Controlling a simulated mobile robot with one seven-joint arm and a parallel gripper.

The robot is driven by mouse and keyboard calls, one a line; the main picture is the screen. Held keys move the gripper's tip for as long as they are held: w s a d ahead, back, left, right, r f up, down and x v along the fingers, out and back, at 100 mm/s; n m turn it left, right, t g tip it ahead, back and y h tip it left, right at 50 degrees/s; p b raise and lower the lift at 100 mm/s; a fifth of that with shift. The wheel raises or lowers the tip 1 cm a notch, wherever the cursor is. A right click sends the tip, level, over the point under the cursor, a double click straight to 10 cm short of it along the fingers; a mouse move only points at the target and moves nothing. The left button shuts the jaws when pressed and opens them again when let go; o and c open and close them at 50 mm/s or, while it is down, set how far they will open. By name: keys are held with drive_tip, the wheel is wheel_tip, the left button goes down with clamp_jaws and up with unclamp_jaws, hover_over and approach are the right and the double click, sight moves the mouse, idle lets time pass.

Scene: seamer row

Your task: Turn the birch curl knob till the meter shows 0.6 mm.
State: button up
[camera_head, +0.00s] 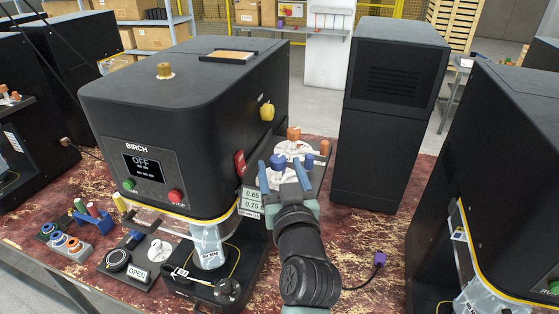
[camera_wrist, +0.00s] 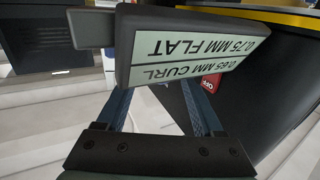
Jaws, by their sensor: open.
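The black machine marked BIRCH (camera_head: 190,120) stands left of my gripper. Its meter (camera_head: 251,196) is a pale panel at its right front corner. In the wrist view the meter (camera_wrist: 190,50) is upside down and close, reading 0.65 MM CURL and 0.75 MM FLAT. My gripper (camera_head: 284,176) is open, with blue fingers apart and nothing held. I cannot tell which is the curl knob. In the wrist view my fingers (camera_wrist: 156,105) are partly hidden behind the meter.
The machine's screen (camera_head: 144,167) reads OFF, with a green button (camera_head: 129,184) and a red button (camera_head: 175,196) below. A red OFF tag (camera_head: 239,162) is on its side. A black cabinet (camera_head: 385,110) stands behind right. A purple plug (camera_head: 379,258) lies on the worn red table.

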drive_tip(key=shift+w+a, duration=0.1)
drive_tip(key=shift+w, duration=0.6)
clamp_jaws()
